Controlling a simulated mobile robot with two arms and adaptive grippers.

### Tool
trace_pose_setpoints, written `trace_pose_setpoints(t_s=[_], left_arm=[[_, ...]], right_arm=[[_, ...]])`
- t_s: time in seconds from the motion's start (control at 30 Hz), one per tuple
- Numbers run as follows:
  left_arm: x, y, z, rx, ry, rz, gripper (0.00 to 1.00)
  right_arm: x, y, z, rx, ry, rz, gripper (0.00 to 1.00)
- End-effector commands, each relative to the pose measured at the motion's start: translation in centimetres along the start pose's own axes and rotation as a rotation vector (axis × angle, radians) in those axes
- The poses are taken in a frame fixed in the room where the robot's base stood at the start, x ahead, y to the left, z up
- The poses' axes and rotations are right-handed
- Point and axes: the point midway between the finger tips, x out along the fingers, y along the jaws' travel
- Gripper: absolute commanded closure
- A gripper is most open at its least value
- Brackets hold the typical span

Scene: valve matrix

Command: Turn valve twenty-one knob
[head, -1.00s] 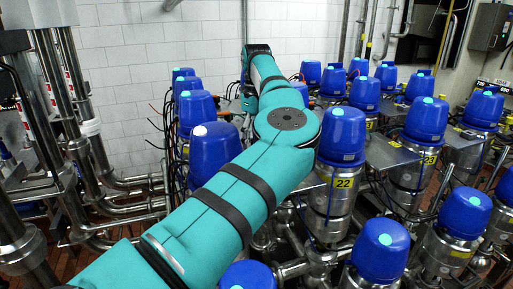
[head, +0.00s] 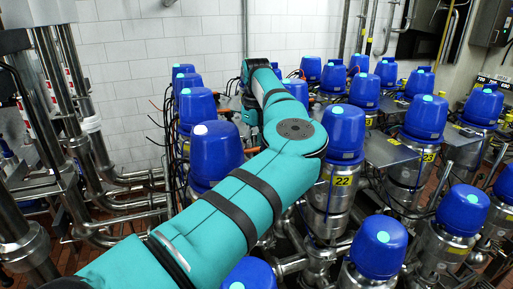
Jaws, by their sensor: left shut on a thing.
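A blue valve cap with a white dot (head: 215,152) stands left of the cap on the valve labelled 22 (head: 343,181). Its own label is hidden behind my arm, so I cannot read whether it is twenty-one. My left arm reaches across the middle, and its far end bends down behind this cap's right side. My left gripper (head: 250,114) is small and partly hidden there, beside and behind the cap. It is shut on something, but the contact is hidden. My right gripper is not in view.
Rows of blue-capped valves, most with cyan dots, crowd the middle and right, including one labelled 23 (head: 428,157). Steel pipes (head: 120,200) run along the left. Black cables hang beside the left row. A white tiled wall (head: 150,60) closes the back.

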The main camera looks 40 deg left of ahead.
Motion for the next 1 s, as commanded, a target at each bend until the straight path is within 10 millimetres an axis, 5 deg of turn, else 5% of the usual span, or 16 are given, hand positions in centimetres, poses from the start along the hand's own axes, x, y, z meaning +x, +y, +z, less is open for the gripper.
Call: trace_pose_setpoints(t_s=[0.17,0.43,0.87,0.9,1.0], left_arm=[[0.2,0.0,0.0,0.025,0.000,-0.001,0.98],[0.4,-0.1,0.0,0.308,0.000,-0.002,0.98],[-0.1,0.0,0.0,0.404,0.000,0.000,0.98],[-0.1,0.0,0.0,0.404,0.000,0.000,0.64],[-0.1,0.0,0.0,0.403,0.000,0.000,0.50]], right_arm=[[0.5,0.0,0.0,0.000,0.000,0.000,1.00],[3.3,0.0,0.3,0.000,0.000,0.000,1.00],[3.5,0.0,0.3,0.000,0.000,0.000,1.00],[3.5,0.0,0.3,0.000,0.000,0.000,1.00],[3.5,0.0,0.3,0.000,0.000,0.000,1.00]])
